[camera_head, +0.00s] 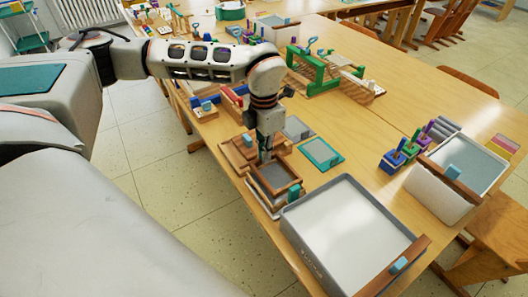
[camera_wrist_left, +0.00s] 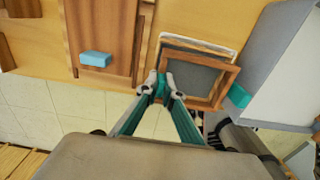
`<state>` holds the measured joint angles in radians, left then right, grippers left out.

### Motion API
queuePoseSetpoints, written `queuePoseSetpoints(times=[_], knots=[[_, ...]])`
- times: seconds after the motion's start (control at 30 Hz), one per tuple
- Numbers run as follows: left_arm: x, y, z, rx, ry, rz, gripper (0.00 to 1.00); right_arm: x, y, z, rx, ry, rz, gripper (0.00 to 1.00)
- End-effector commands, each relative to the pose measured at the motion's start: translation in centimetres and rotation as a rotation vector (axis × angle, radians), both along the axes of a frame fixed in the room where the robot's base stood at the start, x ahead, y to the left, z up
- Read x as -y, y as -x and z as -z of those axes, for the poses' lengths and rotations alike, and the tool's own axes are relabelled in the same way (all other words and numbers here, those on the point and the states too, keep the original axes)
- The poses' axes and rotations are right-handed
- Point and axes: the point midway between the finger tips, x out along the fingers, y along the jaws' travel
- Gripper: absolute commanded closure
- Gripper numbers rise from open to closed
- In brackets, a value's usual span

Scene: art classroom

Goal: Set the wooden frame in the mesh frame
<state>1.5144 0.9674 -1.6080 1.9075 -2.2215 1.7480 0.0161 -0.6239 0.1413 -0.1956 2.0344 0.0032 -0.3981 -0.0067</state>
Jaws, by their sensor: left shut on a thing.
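The brown wooden frame (camera_head: 279,187) is at the near table edge, with a teal tab on its right side. In the left wrist view the wooden frame (camera_wrist_left: 234,76) is slightly skewed over the mesh frame (camera_wrist_left: 197,42), whose pale border shows past its far side. Grey mesh fills the wooden frame's opening. My left gripper (camera_head: 265,158) points down at the frame's left side. In the wrist view, my left gripper (camera_wrist_left: 162,88) is shut on a teal tab there. I cannot tell whether the two frames touch. My right gripper is out of view.
A grey tub (camera_head: 345,230) with a wooden bar stands close to the right. Stacked wooden boards (camera_head: 232,152) with a blue block lie to the left. A teal-edged panel (camera_head: 321,154) lies behind. Bare tabletop (camera_head: 350,125) is farther right.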

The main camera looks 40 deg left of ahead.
Motion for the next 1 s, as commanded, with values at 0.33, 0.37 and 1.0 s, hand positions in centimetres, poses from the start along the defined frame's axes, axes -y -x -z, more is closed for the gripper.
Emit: queuePoseSetpoints(times=[0.33,0.37,1.0], knots=[[0.0,0.0,0.0,0.0,0.0,0.0,1.0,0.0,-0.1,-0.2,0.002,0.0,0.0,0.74],[0.0,0.0,0.0,0.0,0.0,0.0,1.0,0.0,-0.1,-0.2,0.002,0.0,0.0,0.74],[0.0,0.0,1.0,0.0,0.001,0.0,1.0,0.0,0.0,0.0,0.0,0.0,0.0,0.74]])
